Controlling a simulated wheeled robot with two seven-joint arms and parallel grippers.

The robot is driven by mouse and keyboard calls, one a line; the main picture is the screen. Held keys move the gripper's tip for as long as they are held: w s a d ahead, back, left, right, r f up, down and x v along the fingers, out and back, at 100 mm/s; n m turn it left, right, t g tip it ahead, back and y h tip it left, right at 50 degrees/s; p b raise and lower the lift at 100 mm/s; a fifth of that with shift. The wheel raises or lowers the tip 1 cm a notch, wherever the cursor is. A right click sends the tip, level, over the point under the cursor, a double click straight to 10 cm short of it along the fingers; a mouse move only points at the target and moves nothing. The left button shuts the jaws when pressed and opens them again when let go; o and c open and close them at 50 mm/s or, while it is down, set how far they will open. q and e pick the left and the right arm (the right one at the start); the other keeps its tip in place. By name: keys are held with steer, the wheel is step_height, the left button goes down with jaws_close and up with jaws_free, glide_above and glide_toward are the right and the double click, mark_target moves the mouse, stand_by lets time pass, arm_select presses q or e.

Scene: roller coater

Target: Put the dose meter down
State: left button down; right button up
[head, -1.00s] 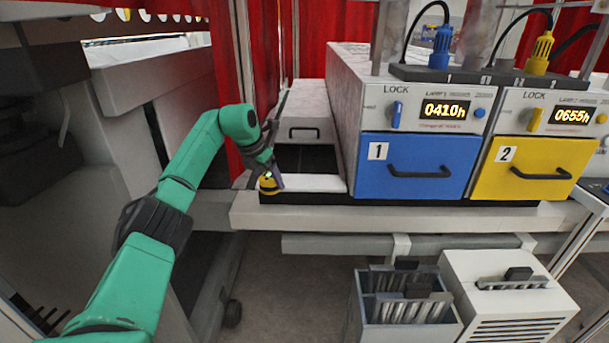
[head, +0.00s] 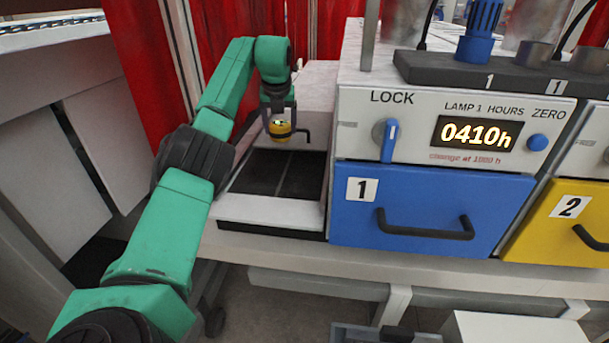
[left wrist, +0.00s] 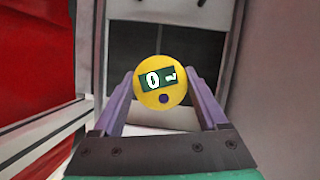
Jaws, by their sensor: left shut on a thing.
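The dose meter (head: 280,128) is a small round yellow device with a dark band. In the left wrist view its yellow face (left wrist: 150,98) shows a small display reading a 0 and a further mark. My left gripper (head: 279,118) is shut on it, with one finger on each side. In the head view it appears over the far part of a dark recessed bed (head: 270,174) left of the blue drawer. It seems held above the bed, not touching it. My right gripper is not in view.
Right of the bed stands a lamp unit with a blue drawer (head: 425,208) marked 1, then a yellow drawer (head: 570,225) marked 2. A pale front ledge (head: 270,210) edges the bed. Red curtains (head: 150,65) hang behind. A grey-white block with a handle (head: 312,110) stands behind the bed.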

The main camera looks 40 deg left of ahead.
arm_select(q)
steer(key=shift+w+f+b, duration=0.2)
steer(key=shift+w+f, duration=0.15)
steer(key=shift+f, duration=0.3)
steer(key=shift+w+f+b, duration=0.2)
steer(key=shift+w+f, duration=0.15)
steer(key=shift+f, duration=0.25)
steer(key=f, duration=0.4)
steer(key=s+f, duration=0.1)
steer(key=f, duration=0.8)
steer(key=shift+s, duration=0.25)
steer(key=f, duration=0.1)
steer(key=f+p, duration=0.1)
steer(key=f, duration=0.1)
steer(key=shift+s+f, duration=0.2)
steer(key=shift+s, duration=0.1)
steer(key=shift+w+f, duration=0.15)
steer(key=shift+f, duration=0.15)
steer(key=shift+c, duration=0.4)
jaws_free()
steer(key=shift+o, duration=0.4)
steer(key=shift+r, duration=0.1)
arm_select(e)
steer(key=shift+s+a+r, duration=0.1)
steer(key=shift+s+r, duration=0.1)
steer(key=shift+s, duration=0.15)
